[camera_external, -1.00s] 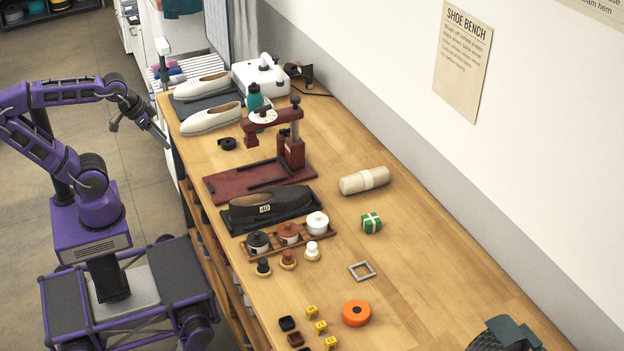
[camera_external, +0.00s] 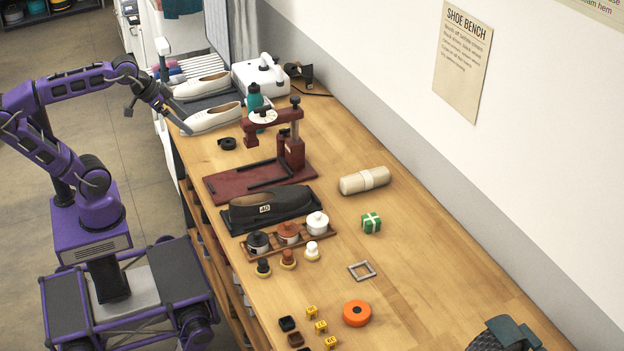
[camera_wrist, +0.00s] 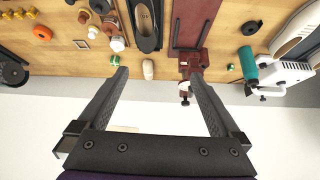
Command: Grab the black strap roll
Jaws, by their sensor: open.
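The black strap roll (camera_external: 228,144) is a small black coil lying on the wooden bench, right of the white shoes and left of the dark red press. In the wrist view the black strap roll (camera_wrist: 252,27) lies near the top right, beyond and right of the fingers. My gripper (camera_external: 184,129) is at the bench's left edge, left of the roll and apart from it, close to the nearer white shoe in the picture. In the wrist view my gripper (camera_wrist: 158,72) has its two fingers wide apart with nothing held between them.
The nearer white shoe (camera_external: 212,118) and a teal bottle (camera_external: 254,97) stand behind the roll. The dark red press (camera_external: 292,150) stands to its right. A black shoe (camera_external: 268,203) on a tray is in front. Bare wood surrounds the roll.

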